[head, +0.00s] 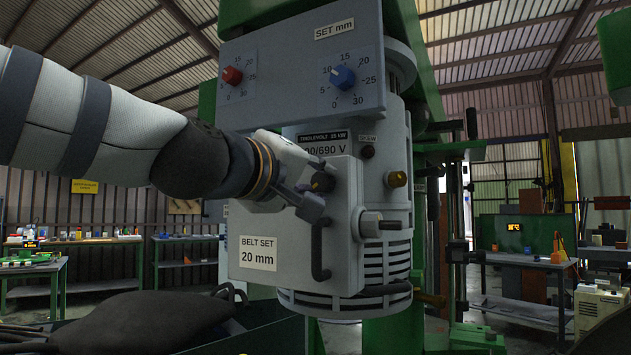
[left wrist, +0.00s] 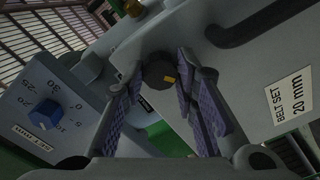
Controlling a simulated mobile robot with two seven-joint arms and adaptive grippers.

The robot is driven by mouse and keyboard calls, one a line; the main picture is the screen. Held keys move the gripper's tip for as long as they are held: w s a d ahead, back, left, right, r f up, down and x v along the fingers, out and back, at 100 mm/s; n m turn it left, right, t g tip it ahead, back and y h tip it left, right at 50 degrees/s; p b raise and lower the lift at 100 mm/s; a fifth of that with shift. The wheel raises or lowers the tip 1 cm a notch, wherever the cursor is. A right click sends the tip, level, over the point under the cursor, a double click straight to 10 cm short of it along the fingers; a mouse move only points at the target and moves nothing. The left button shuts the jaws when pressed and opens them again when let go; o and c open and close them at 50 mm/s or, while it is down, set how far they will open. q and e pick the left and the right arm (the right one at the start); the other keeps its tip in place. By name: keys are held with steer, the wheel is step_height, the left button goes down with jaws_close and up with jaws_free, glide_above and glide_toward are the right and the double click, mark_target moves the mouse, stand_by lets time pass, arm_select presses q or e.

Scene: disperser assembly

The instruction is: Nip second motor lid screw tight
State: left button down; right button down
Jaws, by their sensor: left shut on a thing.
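The motor lid (head: 290,225) is a grey box cover on the motor's front, with a "BELT SET 20 mm" label and a dark bar handle (head: 320,250). A round black lid screw (head: 322,181) sits at its upper part; in the left wrist view the screw (left wrist: 160,72) shows a yellow mark. My left gripper (head: 316,191) is at this screw, its fingers on either side and shut on it. Its purple-padded fingers (left wrist: 157,88) frame the screw in the left wrist view. The fingers partly hide the contact in the head view. My right gripper is not in view.
Above is a "SET mm" panel with a red dial (head: 232,75) and a blue dial (head: 343,77). A brass knob (head: 397,179) and a grey stub shaft (head: 372,222) stick out right of the screw. Workbenches (head: 100,240) stand far behind, at both sides.

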arm_select(q)
steer(key=shift+m, duration=0.4)
steer(key=c, duration=1.3)
jaws_free()
